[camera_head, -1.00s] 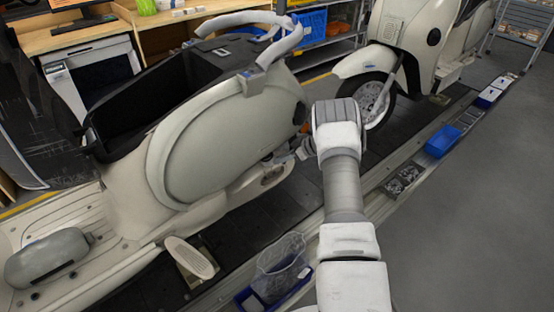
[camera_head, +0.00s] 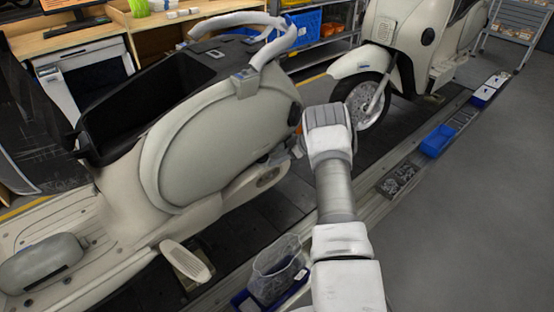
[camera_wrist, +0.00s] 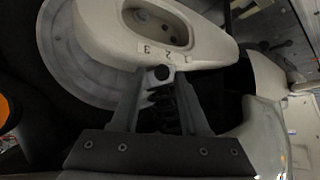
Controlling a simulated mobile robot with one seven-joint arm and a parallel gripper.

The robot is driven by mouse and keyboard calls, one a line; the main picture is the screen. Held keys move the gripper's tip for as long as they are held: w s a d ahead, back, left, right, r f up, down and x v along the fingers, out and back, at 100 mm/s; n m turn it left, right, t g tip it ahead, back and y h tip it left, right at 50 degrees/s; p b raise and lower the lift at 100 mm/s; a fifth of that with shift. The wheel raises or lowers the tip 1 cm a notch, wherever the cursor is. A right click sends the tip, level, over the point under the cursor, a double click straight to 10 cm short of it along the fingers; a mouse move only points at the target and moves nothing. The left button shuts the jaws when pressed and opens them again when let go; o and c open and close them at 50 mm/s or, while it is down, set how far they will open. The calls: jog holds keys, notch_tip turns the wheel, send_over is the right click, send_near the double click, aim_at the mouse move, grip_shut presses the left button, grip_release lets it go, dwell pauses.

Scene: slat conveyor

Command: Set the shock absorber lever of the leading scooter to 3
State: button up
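A cream scooter (camera_head: 205,155) fills the left of the head view, and a second one (camera_head: 405,25) stands behind at upper right. My gripper (camera_wrist: 162,74) reaches low at the rounded end of the near scooter; in the head view my wrist hides its fingers. In the wrist view, a pale housing with an oval opening (camera_wrist: 160,25) carries the printed digits 3, 2 and 1 (camera_wrist: 166,52). A small light-grey piece with a dark round spot, apparently the lever (camera_wrist: 160,73), sits between my fingertips, just below the 3 and 2. Whether the fingers grip it is unclear.
A grey disc (camera_wrist: 80,55) lies left of the housing. Blue bins (camera_head: 438,140) and a bin with a clear bag (camera_head: 275,268) line the conveyor edge. A wooden workbench (camera_head: 130,25) stands behind. The grey floor at right is clear.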

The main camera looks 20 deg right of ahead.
jog(key=p+v, duration=0.1)
jog(key=v, duration=1.6)
jog(key=shift+s+d+r, duration=0.15)
